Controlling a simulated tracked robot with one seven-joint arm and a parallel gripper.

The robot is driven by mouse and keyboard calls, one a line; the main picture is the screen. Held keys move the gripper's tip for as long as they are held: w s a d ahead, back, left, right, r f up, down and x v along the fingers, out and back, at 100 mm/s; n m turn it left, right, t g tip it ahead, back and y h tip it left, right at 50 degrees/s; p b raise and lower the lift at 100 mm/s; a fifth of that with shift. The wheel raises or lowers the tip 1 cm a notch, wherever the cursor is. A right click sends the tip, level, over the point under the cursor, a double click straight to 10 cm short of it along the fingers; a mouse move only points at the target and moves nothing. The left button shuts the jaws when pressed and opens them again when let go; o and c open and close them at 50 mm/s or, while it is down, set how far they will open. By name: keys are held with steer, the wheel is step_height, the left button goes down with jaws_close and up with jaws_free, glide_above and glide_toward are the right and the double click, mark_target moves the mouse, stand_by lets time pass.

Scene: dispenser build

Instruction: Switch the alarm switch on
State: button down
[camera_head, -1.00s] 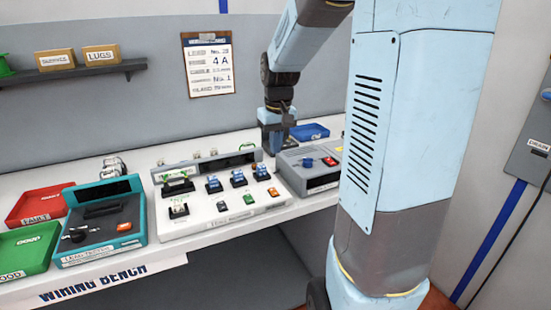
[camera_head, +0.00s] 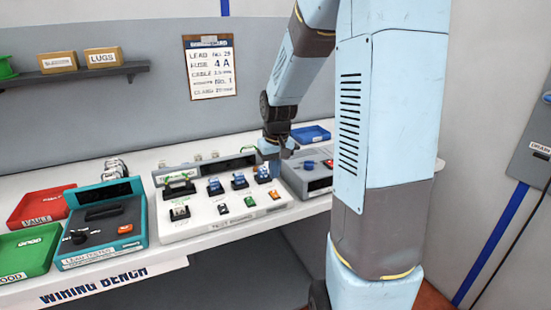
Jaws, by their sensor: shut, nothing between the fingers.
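A white sloped panel (camera_head: 207,230) stands on the bench. It carries a row of blue-topped switches on black bases: a left one (camera_head: 215,187), a middle one (camera_head: 239,181) and a right one (camera_head: 262,173). Their labels are too small to read, so I cannot tell which is the alarm switch, or whether any is on. My gripper (camera_head: 268,157) points down, just behind the right blue switch in the picture. It is shut and empty. I cannot tell whether it touches the panel.
A grey box (camera_head: 312,186) with a blue knob stands right of the panel, partly behind my arm. A teal tester (camera_head: 105,245), a red tray (camera_head: 22,212) and a green tray (camera_head: 45,255) are at left. A blue tray (camera_head: 311,134) lies behind the grey box.

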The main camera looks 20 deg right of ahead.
mark_target(273, 191)
steer(key=shift+w+f, duration=0.2)
steer(key=shift+f, duration=1.2)
steer(key=shift+w+f, duration=0.15)
steer(key=shift+f, duration=1.2)
